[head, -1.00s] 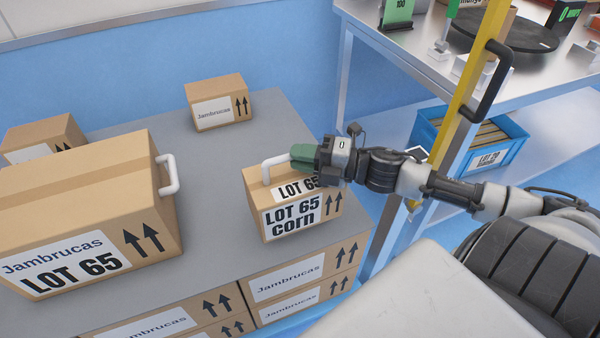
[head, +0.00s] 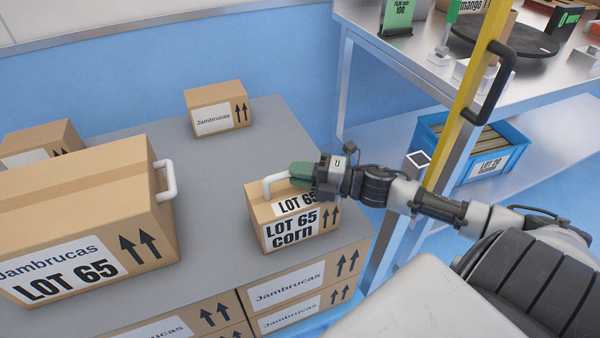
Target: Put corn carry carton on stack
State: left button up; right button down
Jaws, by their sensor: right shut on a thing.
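The corn carry carton (head: 291,233) is a small brown box with a white handle on top and labels reading LOT 65 and corn. It is upright at the right front part of the grey top (head: 215,180) of the stack of Jambrucas cartons (head: 292,290). My right gripper (head: 300,176), with green fingertips, is at the carton's white handle and shut on it. Whether the carton's underside fully touches the grey top is hard to tell. My left gripper is not in view.
A large LOT 65 carton (head: 80,215) with a white handle stands on the left. Smaller cartons stand at the back (head: 216,108) and far left (head: 40,142). A yellow post (head: 468,95), a metal table (head: 400,50) and a blue crate (head: 470,150) are on the right.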

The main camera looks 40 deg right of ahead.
jog(key=c, duration=1.1)
grip_release()
jog(key=shift+r, duration=0.15)
jog(key=p+v, duration=0.1)
jog(key=v, duration=0.5)
jog(key=shift+s, duration=0.1)
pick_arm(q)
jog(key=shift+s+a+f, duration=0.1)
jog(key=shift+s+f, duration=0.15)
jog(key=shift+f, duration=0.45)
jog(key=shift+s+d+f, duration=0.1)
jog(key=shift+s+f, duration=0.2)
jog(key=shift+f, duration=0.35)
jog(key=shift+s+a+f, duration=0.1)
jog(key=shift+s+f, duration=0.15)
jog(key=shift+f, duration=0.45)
pick_arm(e)
jog(key=shift+s+d, duration=0.5)
jog(key=shift+s, duration=0.05)
